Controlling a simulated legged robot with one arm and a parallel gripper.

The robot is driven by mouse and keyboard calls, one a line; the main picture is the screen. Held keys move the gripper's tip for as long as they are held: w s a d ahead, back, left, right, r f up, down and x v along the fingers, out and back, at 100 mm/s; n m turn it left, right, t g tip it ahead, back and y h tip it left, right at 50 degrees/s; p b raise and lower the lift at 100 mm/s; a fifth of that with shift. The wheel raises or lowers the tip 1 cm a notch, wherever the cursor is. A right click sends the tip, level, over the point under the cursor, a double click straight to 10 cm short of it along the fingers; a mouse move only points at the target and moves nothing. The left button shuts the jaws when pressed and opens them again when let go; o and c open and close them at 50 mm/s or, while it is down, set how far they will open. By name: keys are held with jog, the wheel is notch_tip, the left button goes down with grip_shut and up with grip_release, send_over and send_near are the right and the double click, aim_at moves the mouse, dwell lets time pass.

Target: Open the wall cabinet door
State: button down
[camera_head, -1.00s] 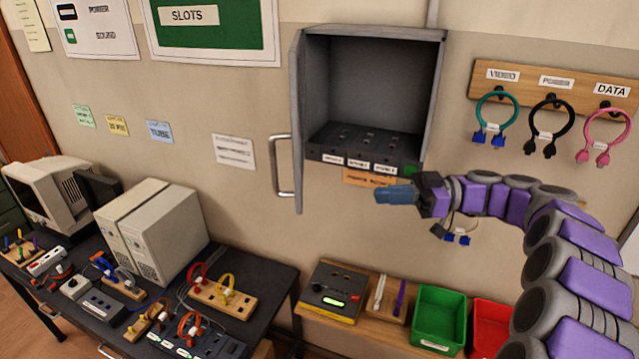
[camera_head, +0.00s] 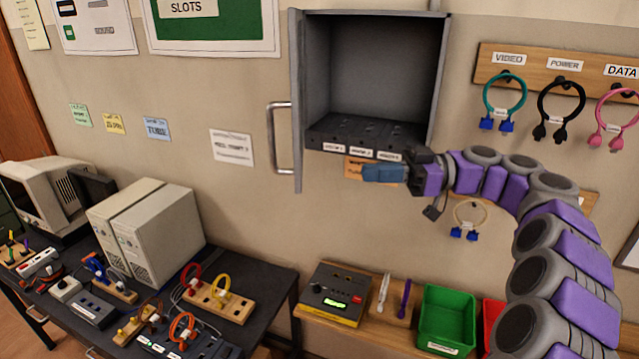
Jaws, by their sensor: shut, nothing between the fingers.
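The grey wall cabinet (camera_head: 375,70) hangs at the upper middle of the view. Its door (camera_head: 297,110) stands swung open on the left side, seen nearly edge-on, with a metal bar handle (camera_head: 273,140) on its outer face. Inside, a dark unit with labelled slots (camera_head: 365,138) sits on the cabinet floor. My gripper (camera_head: 370,173) is shut and empty, just below the cabinet's bottom edge. It points left and appears in front of an orange label (camera_head: 355,166), covering part of it. It is apart from the door and handle.
Cables hang from a wooden rack (camera_head: 560,62) at right. Below, a shelf bears a yellow-black device (camera_head: 337,293) and a green bin (camera_head: 446,318). A black table (camera_head: 262,275) with computers and wired parts stands at left.

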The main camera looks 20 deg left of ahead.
jog(key=x, duration=1.1)
jog(key=shift+b, duration=0.3)
jog(key=shift+f, duration=0.15)
